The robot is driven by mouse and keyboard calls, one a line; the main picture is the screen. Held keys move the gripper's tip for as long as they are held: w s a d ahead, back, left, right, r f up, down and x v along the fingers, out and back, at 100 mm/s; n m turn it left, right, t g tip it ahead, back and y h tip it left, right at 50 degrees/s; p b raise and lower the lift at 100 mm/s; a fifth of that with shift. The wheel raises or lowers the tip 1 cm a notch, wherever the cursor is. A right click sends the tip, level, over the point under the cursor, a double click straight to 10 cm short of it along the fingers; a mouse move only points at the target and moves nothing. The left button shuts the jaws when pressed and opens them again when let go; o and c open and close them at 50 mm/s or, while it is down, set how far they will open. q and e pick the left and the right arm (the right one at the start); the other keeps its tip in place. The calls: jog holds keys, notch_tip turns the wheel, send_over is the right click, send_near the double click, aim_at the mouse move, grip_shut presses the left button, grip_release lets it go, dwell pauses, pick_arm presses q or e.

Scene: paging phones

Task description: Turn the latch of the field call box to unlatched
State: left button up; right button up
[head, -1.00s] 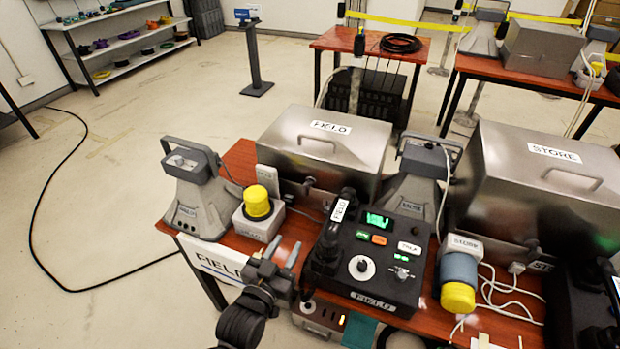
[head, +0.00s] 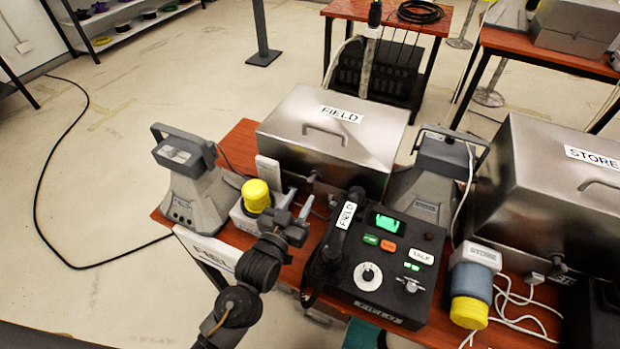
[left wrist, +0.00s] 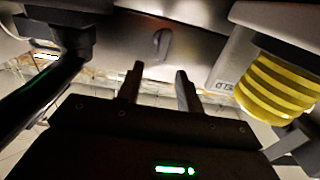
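The field call box (head: 330,132) is a grey metal box with a FIELD label and a handle on its sloping lid. Its latch (head: 312,178) is a small grey knob low on the front face. The latch also shows in the left wrist view (left wrist: 162,43) as an upright tab beyond my fingertips. My left gripper (head: 298,212) is in front of the box, between the yellow-capped unit and the handset. In the left wrist view its two fingers (left wrist: 158,82) are apart with nothing between them, and they look clear of the latch. My right gripper is not in view.
A yellow-capped unit (head: 256,197) stands close left of my gripper; its ribbed cap shows in the left wrist view (left wrist: 278,88). A black FIELD console (head: 385,285) with a handset (head: 340,232) is close on the right. Grey horn-shaped units (head: 195,180) flank the box.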

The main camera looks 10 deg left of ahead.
aim_at(309, 183)
pick_arm(q)
jog(key=x, duration=0.7)
jog(key=shift+p, duration=0.3)
jog(key=shift+c, duration=0.5)
grip_shut()
